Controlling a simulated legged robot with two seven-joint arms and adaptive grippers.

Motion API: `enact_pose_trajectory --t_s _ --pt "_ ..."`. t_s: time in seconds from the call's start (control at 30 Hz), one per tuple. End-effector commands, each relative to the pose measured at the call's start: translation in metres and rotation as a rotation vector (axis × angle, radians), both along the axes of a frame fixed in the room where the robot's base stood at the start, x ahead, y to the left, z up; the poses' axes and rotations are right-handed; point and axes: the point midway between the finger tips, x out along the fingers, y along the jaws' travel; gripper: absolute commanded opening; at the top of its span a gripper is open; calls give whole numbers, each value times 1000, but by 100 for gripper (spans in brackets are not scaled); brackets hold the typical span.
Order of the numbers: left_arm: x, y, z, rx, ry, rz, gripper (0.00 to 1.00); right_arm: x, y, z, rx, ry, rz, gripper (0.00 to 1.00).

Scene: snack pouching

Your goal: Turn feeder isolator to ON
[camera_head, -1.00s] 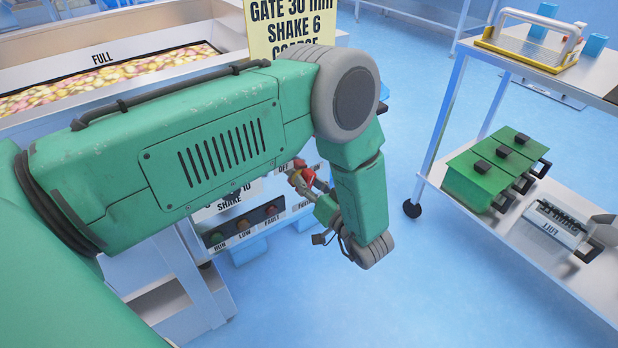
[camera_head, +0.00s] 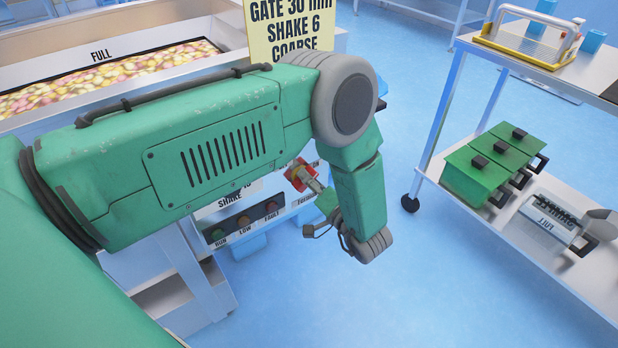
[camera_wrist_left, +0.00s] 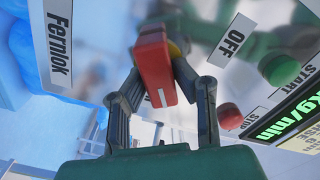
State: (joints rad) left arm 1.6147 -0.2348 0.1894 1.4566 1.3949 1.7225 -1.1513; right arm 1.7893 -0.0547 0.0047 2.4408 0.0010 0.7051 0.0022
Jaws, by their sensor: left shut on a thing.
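The feeder isolator's red handle (camera_wrist_left: 154,72), with a white line on it, stands on the front of the feeder in the left wrist view. An OFF label (camera_wrist_left: 235,38) sits up and to the right of it. The fingers of my left gripper (camera_wrist_left: 160,90) lie on either side of the handle and are shut on it. In the head view the red handle (camera_head: 297,171) shows just beyond my left gripper (camera_head: 309,182), partly hidden by it and my arm. An ON mark cannot be made out. My right gripper is out of view.
A green START button (camera_wrist_left: 278,69), a red STOP button (camera_wrist_left: 229,116) and a kg/min display (camera_wrist_left: 285,118) are close on the right. A lamp strip (camera_head: 245,222) sits below my arm. A cart (camera_head: 545,270) with green bins stands right; floor between is open.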

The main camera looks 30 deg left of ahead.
Motion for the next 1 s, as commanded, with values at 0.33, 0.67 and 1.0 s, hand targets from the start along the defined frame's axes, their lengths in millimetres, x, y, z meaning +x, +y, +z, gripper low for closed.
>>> enact_pose_trajectory --t_s 0.33,0.67,1.0 --pt "4 0 2 4 -2 -7 0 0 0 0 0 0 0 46" --pt "1 -1 2 4 2 -4 43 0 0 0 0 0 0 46" --pt "-9 -28 0 2 4 -7 43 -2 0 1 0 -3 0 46"
